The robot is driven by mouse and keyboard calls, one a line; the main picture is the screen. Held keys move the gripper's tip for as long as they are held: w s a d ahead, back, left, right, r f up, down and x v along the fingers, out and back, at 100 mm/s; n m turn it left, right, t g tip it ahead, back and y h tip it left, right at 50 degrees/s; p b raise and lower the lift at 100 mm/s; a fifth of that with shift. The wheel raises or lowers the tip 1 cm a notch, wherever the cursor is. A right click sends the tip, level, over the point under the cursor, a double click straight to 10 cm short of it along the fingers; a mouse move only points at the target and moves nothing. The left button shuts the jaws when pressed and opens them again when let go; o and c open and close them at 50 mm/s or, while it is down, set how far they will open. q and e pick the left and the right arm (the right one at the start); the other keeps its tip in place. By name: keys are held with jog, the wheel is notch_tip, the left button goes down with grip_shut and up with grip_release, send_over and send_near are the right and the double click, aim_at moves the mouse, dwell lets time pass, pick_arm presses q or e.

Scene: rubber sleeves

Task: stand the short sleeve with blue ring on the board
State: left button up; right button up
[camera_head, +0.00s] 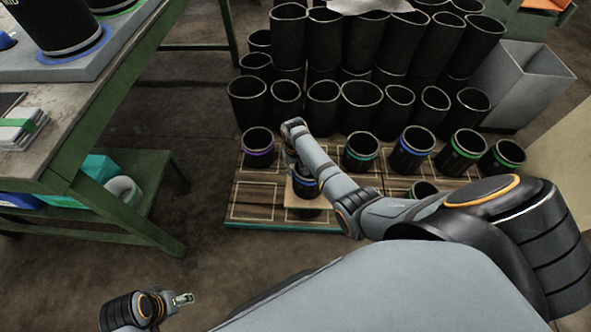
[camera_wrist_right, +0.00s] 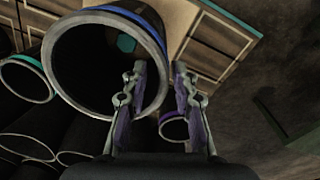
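The short black sleeve with a blue ring (camera_head: 306,191) is at the front of the wooden board (camera_head: 256,200), just below my right gripper (camera_head: 298,170). In the right wrist view the sleeve (camera_wrist_right: 75,75) shows its wide open mouth, and the fingers of my right gripper (camera_wrist_right: 160,75) lie at its right-hand rim, one in front of the opening and one outside. Whether they press on the wall is unclear. The arm partly hides the sleeve, so I cannot tell whether its base touches the board. My left gripper (camera_head: 183,298) is low at the left, away from the sleeves; its fingers are too small to read.
Sleeves with purple (camera_head: 258,143), teal (camera_head: 361,152), blue (camera_head: 411,149) and green rings stand along the board. Several plain black sleeves (camera_head: 361,104) crowd behind. A green-framed workbench (camera_head: 75,140) is at the left, a grey bin (camera_head: 520,85) at the right. Floor between bench and board is clear.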

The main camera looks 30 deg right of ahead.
notch_tip(320, 180, up, 5)
jog(key=shift+r+p, duration=0.15)
jog(key=shift+p, duration=1.1)
pick_arm(q)
jog(key=s+a+f+y+p, duration=0.1)
jog(key=a+f+p, duration=0.1)
jog(key=f, duration=1.1)
jog(key=shift+a+f+p, duration=0.35)
jog(key=shift+a+f, duration=0.05)
jog(key=shift+a, duration=0.4)
pick_arm(e)
notch_tip(320, 180, up, 8)
